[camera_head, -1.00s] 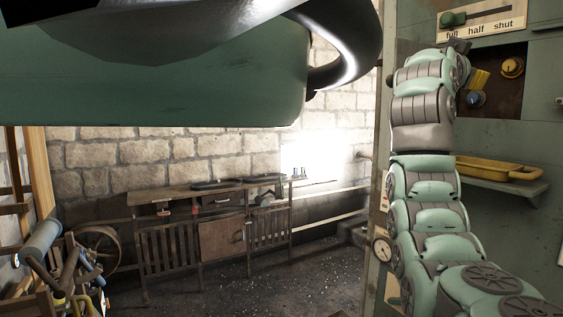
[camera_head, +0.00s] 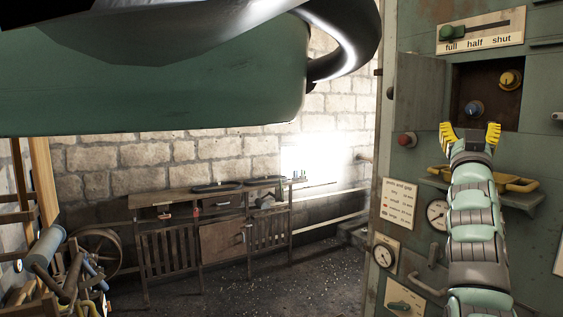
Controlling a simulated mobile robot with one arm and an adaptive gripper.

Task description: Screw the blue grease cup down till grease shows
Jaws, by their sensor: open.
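The blue grease cup (camera_head: 473,109) sits inside a dark recess in the green machine panel, at the lower left of the opening. A yellow cup (camera_head: 509,80) sits higher and to its right in the same recess. My gripper (camera_head: 470,134) has yellow fingers spread wide apart. It is open and empty, in front of and just below the recess, and in the picture the blue cup shows above the gap between its fingers. I cannot tell how far the fingers are from the cup. No grease can be made out.
An open door (camera_head: 421,92) stands at the recess's left, with a red knob (camera_head: 407,139) below it. A shelf with a yellow tray (camera_head: 522,184) lies behind my arm. Gauges (camera_head: 384,256) and a green lever (camera_head: 452,33) are on the panel. A workbench (camera_head: 222,238) stands far left.

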